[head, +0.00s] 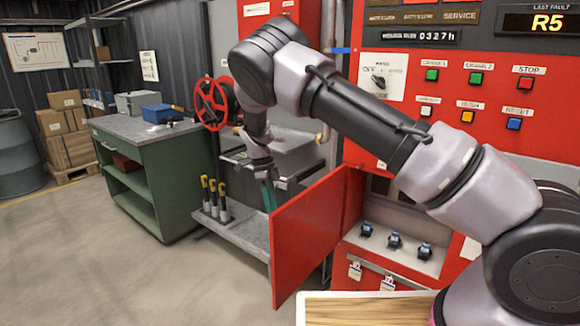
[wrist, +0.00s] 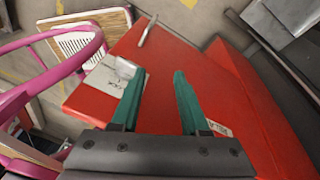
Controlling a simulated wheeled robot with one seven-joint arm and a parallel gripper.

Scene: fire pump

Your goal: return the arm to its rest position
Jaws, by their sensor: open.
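My arm stretches from the lower right across the head view. It bends down at the elbow to my gripper (head: 268,190), which hangs just left of the open red cabinet door (head: 308,235). In the wrist view the two teal fingers of my gripper (wrist: 156,76) are spread apart, with nothing between them. The red door (wrist: 160,60) fills much of the space behind the fingers. Whether the fingers touch the door I cannot tell.
The open cabinet holds several dark knobs (head: 395,241) on a pale shelf. A green bench (head: 150,190) is further left. The floor at front left (head: 110,270) is clear.

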